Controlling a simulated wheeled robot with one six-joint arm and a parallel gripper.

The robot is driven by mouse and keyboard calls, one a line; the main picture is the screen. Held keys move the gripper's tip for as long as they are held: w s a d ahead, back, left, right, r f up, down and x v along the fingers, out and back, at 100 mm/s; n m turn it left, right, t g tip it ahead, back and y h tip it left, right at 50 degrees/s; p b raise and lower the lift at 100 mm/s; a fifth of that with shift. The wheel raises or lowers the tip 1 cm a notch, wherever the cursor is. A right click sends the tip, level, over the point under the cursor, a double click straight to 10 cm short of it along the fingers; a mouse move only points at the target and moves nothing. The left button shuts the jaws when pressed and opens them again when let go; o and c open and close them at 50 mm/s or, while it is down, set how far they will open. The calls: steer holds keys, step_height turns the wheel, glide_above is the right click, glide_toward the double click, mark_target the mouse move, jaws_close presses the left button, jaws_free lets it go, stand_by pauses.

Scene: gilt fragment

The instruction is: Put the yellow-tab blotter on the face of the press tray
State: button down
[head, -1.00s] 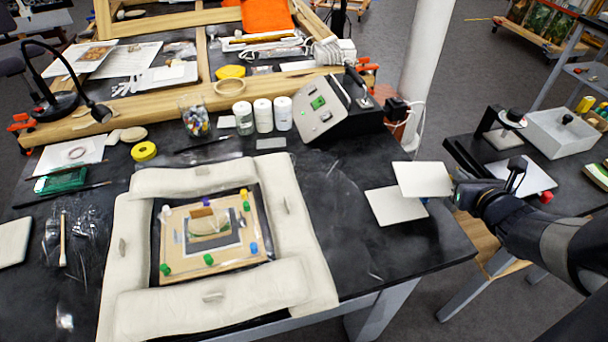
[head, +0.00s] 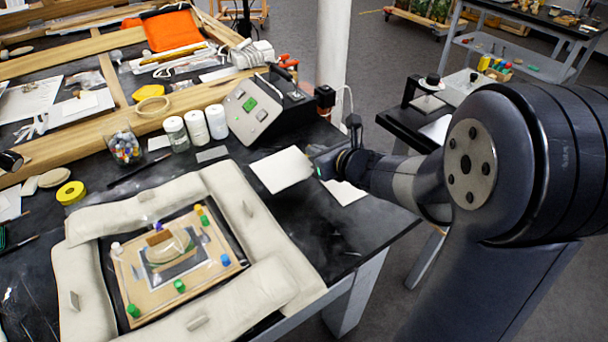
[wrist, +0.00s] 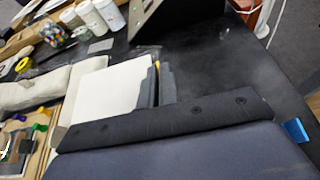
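A white square blotter (head: 280,170) is in my gripper (head: 316,166), held by its right edge above the black bench in the head view. In the wrist view the blotter (wrist: 105,92) lies flat beside the dark fingers of my gripper (wrist: 155,85), with a small yellow bit (wrist: 157,65) at its edge, possibly the tab. The fingers are closed on that edge. A wooden board (head: 170,290) with coloured pegs and a fragment sits inside pale padded bolsters, left of the blotter. I cannot tell whether this is the press tray.
A second white sheet (head: 345,192) lies on the bench, right of the blotter. Padded bolsters (head: 245,205) ring the board. White jars (head: 196,127) and a grey box with a green screen (head: 255,110) stand behind. The bench between the box and bolsters is mostly clear.

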mark_target(316, 181)
steer(key=shift+f+b, duration=0.5)
steer(key=shift+f, duration=2.65)
steer(key=shift+f+b, duration=0.2)
steer(key=shift+b, duration=0.1)
steer(key=c, duration=1.7)
jaws_free()
steer(key=shift+r, duration=0.15)
